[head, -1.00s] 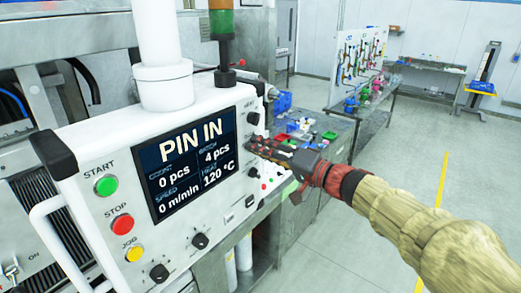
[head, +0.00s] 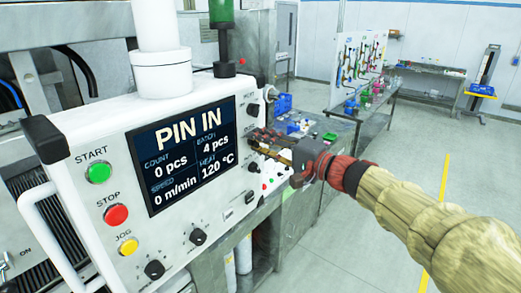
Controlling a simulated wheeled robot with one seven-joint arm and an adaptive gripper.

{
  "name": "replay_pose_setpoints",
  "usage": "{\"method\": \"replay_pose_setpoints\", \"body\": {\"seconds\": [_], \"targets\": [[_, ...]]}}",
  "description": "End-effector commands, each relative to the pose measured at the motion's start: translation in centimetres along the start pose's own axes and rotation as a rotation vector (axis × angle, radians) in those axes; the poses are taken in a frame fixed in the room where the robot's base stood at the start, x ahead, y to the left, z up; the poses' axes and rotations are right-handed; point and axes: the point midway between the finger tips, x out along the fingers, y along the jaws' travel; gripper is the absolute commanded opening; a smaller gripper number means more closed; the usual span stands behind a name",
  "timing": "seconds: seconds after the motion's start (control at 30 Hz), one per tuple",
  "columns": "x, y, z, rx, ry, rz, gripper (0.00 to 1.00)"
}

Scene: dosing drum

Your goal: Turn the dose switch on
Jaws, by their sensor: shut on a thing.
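The white control panel (head: 215,215) stands at the left, with a dark screen (head: 190,155) reading PIN IN, 0 pcs, 4 pcs, 0 m/min and 120 °C. My gripper (head: 254,139) reaches in from the right, its fingertips at the panel's right column of controls. It is shut on a small switch there, which I take to be the dose switch. The fingers hide that switch and its position, and its label is too small to read. One black knob (head: 253,110) shows above the fingertips and another (head: 252,167) below.
Green START (head: 98,172), red STOP (head: 116,215) and yellow JOG (head: 128,247) buttons line the panel's left side. A bench with small parts (head: 330,136) stands behind my gripper. The floor at right is clear.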

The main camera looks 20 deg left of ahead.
Motion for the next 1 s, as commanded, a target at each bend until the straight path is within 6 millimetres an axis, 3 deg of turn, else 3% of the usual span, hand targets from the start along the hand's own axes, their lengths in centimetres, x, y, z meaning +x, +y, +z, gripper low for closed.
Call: {"method": "replay_pose_setpoints", "body": {"seconds": [0.5, 1.0], "targets": [[0.01, 0.32, 0.03, 0.454, 0.0, 0.003, 0.0], [0.02, 0.36, 0.05, 0.656, 0.0, 0.003, 0.0]]}}
